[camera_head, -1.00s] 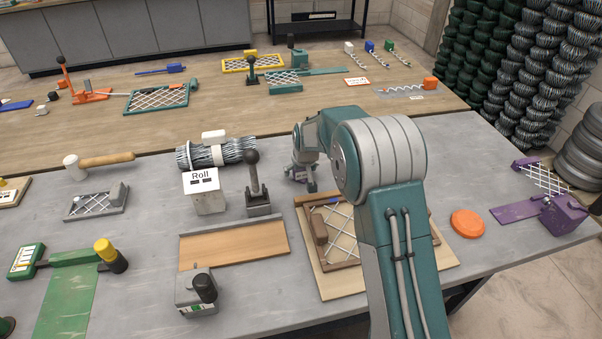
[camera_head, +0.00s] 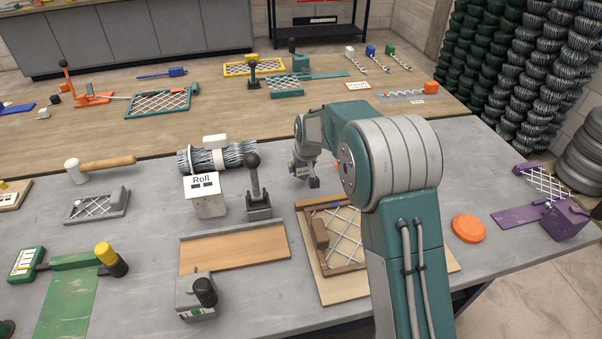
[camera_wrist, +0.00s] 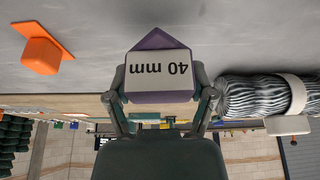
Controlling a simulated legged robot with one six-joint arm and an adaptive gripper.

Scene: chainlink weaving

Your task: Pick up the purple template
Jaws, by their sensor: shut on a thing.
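The purple template (camera_wrist: 160,72) is a small block with a pointed end and a white label reading "40 mm", upside down in the wrist view. My gripper (camera_wrist: 160,92) is shut on it, one finger against each side. In the head view my gripper (camera_head: 306,181) hangs over the grey table, right of the striped wire bundle, and is small there. The template cannot be made out clearly in that view.
The striped wire bundle (camera_head: 214,156) lies close left of my gripper. A grey lever tool (camera_head: 257,190) and a wooden frame with mesh (camera_head: 330,240) stand nearer. An orange disc (camera_head: 468,228) and purple tool (camera_head: 556,216) are to the right.

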